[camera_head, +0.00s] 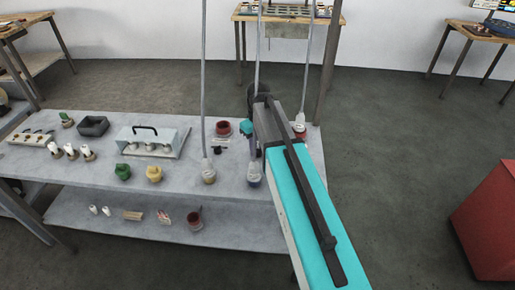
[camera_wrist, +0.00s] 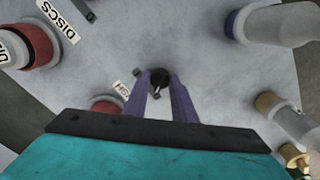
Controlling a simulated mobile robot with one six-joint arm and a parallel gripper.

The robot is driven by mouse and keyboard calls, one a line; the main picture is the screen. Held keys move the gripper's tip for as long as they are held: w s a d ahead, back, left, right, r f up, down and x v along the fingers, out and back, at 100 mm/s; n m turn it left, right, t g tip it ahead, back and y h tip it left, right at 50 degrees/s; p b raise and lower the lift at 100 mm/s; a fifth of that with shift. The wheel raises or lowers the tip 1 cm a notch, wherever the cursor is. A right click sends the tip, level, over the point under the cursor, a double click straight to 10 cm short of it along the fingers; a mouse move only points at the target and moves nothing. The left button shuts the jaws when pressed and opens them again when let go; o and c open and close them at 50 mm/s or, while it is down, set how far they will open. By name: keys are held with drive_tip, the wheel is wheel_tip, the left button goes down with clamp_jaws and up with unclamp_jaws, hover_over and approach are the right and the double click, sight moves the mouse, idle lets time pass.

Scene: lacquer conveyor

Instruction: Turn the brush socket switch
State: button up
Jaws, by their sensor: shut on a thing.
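The brush socket switch (camera_wrist: 160,76) is a small round black knob with a pale mark, set on the grey tabletop. In the wrist view it sits between the tips of my gripper's two purple fingers (camera_wrist: 162,88), and my gripper is shut on it. A small white label (camera_wrist: 122,91), partly readable, lies just left of it. In the head view my arm comes in from the lower right, and the switch cannot be made out there.
Around the switch stand a red cup (camera_head: 222,128), a yellow-based fitting (camera_head: 208,175), a blue-based fitting (camera_head: 254,177) and a red-based one (camera_head: 300,131). Hanging grey tubes rise from the fittings. Green (camera_head: 123,172) and yellow (camera_head: 154,174) pieces sit further left.

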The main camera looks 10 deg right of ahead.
sight(258, 149)
drive_tip(key=o, duration=1)
drive_tip(key=shift+o, duration=0.2)
drive_tip(key=shift+r, duration=0.1)
wheel_tip(258, 149, up, 14)
drive_tip(key=b, duration=0.2)
drive_tip(key=shift+f, duration=0.2)
